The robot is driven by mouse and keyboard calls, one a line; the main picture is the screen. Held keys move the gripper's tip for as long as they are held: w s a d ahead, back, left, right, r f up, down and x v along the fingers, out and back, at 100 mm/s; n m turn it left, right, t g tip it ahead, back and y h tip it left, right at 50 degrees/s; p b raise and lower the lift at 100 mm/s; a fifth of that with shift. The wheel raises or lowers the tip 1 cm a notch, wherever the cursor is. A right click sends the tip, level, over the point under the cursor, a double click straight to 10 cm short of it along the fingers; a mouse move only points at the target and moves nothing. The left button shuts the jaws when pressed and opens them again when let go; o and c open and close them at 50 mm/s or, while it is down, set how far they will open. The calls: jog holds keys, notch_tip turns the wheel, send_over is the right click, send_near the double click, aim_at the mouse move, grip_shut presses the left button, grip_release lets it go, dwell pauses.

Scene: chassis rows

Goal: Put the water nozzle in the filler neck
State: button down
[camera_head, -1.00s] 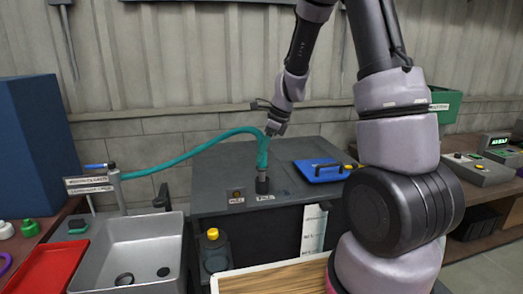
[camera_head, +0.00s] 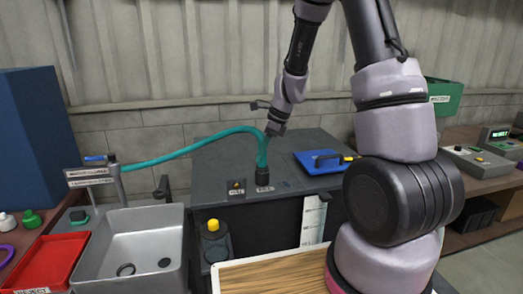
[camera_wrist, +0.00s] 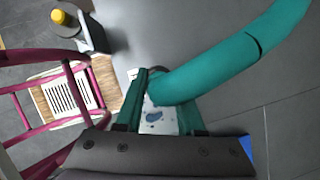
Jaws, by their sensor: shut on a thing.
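A teal hose (camera_head: 190,147) runs from a post by the sink to the dark filler neck (camera_head: 263,178) on the grey chassis top (camera_head: 225,160). My gripper (camera_head: 272,131) is shut on the water nozzle (camera_head: 262,160) at the hose's end, above the neck. The nozzle stands nearly upright, its lower end at the neck's mouth; how far it is inside cannot be told. In the wrist view the hose (camera_wrist: 235,60) bends to the upper right. A pale plate with a blue drop mark (camera_wrist: 154,116) shows between the fingers. The neck is mostly hidden there.
The sink (camera_head: 135,250) is at left, a red tray (camera_head: 50,262) beside it. A blue tray (camera_head: 318,162) lies right of the neck. Small labels (camera_head: 237,187) sit by the neck.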

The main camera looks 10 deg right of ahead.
jog(key=shift+f, duration=0.2)
jog(key=shift+c, duration=2.2)
grip_release()
jog(key=v, duration=1)
jog(key=shift+d+r, duration=0.15)
jog(key=shift+r, duration=0.2)
jog(key=s+d+r+n+t+h, duration=0.2)
jog(key=s+r+n+t, duration=0.3)
jog(key=s+r+n, duration=1.2)
jog(key=s+n, duration=0.1)
jog(key=s, duration=0.3)
jog(key=shift+t, duration=0.3)
